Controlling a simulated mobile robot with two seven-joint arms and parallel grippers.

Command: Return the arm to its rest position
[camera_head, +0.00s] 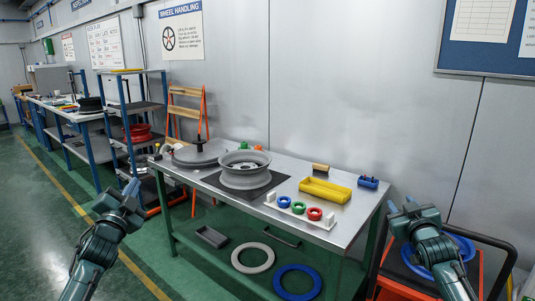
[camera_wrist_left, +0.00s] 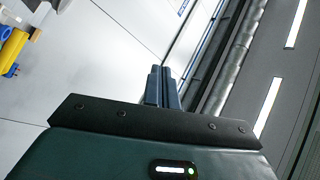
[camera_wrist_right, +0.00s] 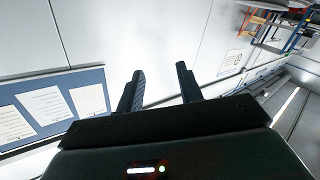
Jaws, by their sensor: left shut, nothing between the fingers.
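My left gripper (camera_head: 133,186) is raised in front of the left end of the workbench, clear of everything on it. In the left wrist view its two fingers (camera_wrist_left: 160,74) are together with nothing between them. My right gripper (camera_head: 401,204) is raised beyond the right end of the workbench, over a cart. In the right wrist view its fingers (camera_wrist_right: 161,72) stand apart, with only the wall behind them. Neither gripper touches any object.
The workbench (camera_head: 352,218) carries a grey wheel rim (camera_head: 245,163), a round grey plate (camera_head: 199,155), a yellow tray (camera_head: 325,190) and a white holder with green, blue and red rings (camera_head: 299,208). Open floor lies at left.

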